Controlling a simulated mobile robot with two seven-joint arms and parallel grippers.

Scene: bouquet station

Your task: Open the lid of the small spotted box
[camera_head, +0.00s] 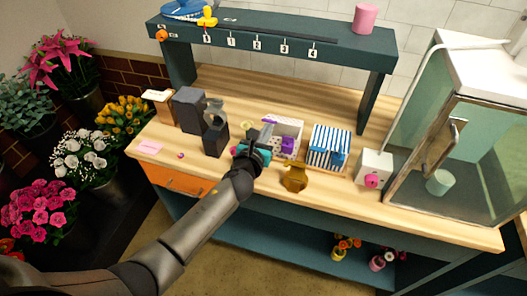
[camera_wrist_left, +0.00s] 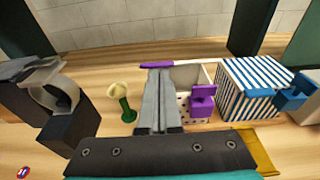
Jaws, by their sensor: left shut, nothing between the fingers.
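The small spotted box (camera_head: 287,154) is white with dark dots and stands on the wooden worktop. A purple block (camera_head: 288,144) is on its front. Behind it a pale panel with a purple edge (camera_head: 280,121) stands up, and the box looks open at the top. In the left wrist view the spotted box (camera_wrist_left: 183,103) shows a grey inside right of my fingers. My left gripper (camera_head: 267,132) is shut and empty at the box's left side. In the wrist view its fingers (camera_wrist_left: 158,78) overlap the box's left part; contact cannot be told. My right gripper is out of view.
A blue-and-white striped box (camera_head: 325,148) stands close on the right, with a gold object (camera_head: 295,178) in front. A dark dispenser (camera_head: 215,139) and a pale flower on a green stem (camera_wrist_left: 125,104) are left. A white box with a pink knob (camera_head: 374,167) stands farther right.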

